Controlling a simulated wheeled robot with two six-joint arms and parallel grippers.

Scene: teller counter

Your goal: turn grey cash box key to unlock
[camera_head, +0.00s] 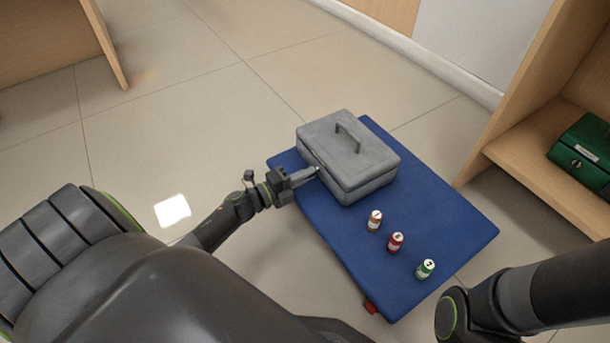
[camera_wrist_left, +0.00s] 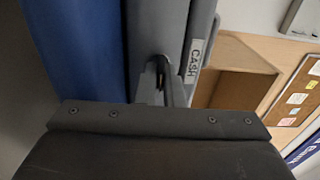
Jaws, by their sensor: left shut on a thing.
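The grey cash box (camera_head: 350,150) stands shut on a blue mat (camera_head: 440,215), its lid handle upright on top. The key's turn angle cannot be made out. My right gripper is out of view.
A green box (camera_head: 583,150) sits on a wooden shelf (camera_head: 530,160) at the right. The mat's right part is free.

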